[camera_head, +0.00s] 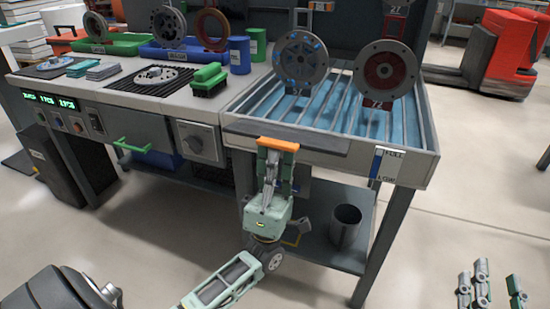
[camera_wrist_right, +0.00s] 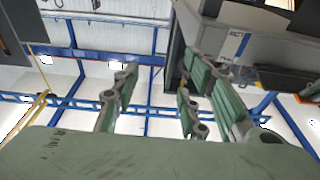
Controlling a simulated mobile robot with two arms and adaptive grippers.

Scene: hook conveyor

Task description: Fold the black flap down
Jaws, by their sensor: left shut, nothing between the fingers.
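The black flap (camera_head: 322,143) is a long dark plate along the front edge of the roller tray. It sticks out roughly level, and an orange strip (camera_head: 278,143) shows at its front edge. My left gripper (camera_head: 276,157) is shut and empty, pointing up, with its tips right at the orange strip from below and in front. I cannot tell whether they touch it. My right gripper (camera_head: 490,288) is open and empty at the lower right, well away from the flap. Its spread green fingers also show in the right wrist view (camera_wrist_right: 160,95).
The roller tray (camera_head: 432,158) has a level label on its front, and discs hang on hooks above it. A dark cup (camera_head: 345,227) stands on the lower shelf. A green brush (camera_head: 209,80) lies left of the tray.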

